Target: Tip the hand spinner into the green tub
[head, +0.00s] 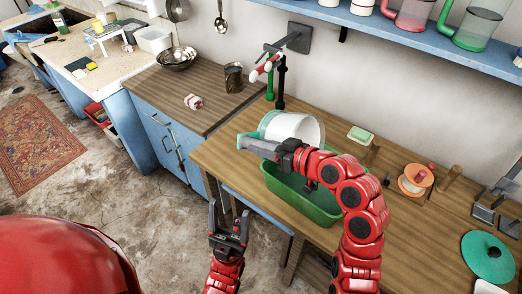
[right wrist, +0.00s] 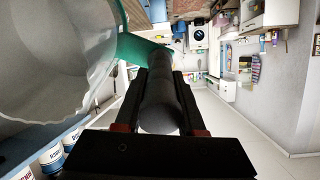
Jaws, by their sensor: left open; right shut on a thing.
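The hand spinner (head: 308,128), a pale drum with a clear wall, is tilted on its side above the back of the green tub (head: 322,212) on the wooden counter. My right gripper (head: 262,146) is at the spinner's near side. In the right wrist view its jaws (right wrist: 162,95) are shut on a dark round handle, with the clear drum (right wrist: 55,55) and a green part (right wrist: 138,48) beside it. My right arm hides part of the tub, and its inside shows little. My left gripper (head: 230,222) is open and empty, low in front of the counter.
A faucet (head: 281,82) stands behind the spinner. A green-topped block (head: 360,135), an orange reel (head: 417,178) and a teal lid (head: 488,257) lie on the counter's right. A lower wooden worktop (head: 212,100) is left. A blue shelf (head: 400,30) hangs above.

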